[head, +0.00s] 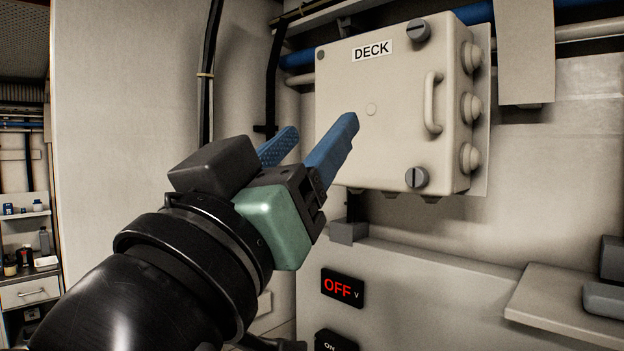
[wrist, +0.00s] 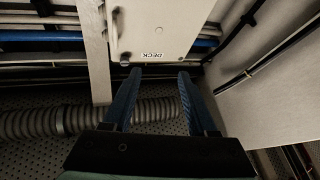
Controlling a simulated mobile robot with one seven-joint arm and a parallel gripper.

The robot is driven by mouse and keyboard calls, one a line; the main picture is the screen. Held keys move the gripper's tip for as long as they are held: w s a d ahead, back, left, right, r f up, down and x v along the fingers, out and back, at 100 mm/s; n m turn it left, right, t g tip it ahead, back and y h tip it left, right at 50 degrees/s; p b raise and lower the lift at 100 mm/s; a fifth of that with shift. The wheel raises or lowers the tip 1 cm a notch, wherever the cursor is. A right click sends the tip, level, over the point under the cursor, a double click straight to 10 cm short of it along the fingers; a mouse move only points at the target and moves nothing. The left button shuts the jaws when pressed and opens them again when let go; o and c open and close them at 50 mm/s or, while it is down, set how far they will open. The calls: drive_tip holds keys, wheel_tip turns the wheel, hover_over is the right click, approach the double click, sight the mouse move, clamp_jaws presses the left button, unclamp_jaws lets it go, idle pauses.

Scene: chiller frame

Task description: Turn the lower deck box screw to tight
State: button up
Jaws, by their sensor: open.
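The deck box (head: 385,110) is a cream wall box with a "DECK" label, in the upper middle of the head view. Its lower screw (head: 416,178) is a grey slotted head at the bottom right of the door. An upper screw (head: 418,31) sits at the top right. My gripper (head: 318,135) has blue fingers, open and empty, left of and in front of the box, apart from the lower screw. In the wrist view the open fingers (wrist: 158,72) point toward the DECK-label end of the box (wrist: 165,28). I cannot make out the lower screw there.
A door handle (head: 433,102) stands out left of the box's right edge. Round knobs (head: 470,107) line its right side. An OFF display (head: 342,288) is on the wall below. A shelf (head: 570,305) juts out at lower right. A ribbed hose (wrist: 90,120) shows in the wrist view.

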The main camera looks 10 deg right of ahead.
sight(413, 178)
wheel_tip(413, 178, down, 4)
drive_tip(key=s+m+g+h, duration=0.1)
drive_tip(key=s+g+h, duration=0.1)
drive_tip(key=g, duration=0.7)
drive_tip(key=p+x, duration=0.1)
drive_tip(key=x, duration=0.3)
drive_tip(key=p+x, duration=0.2)
drive_tip(key=x, duration=0.2)
drive_tip(key=p+x, duration=0.2)
drive_tip(key=x, duration=0.2)
drive_tip(key=shift+s+d+r, duration=0.15)
drive_tip(key=shift+r, duration=0.15)
drive_tip(key=shift+w+d+f, duration=0.15)
drive_tip(key=shift+w+d, duration=0.15)
drive_tip(key=shift+d, duration=0.15)
clamp_jaws()
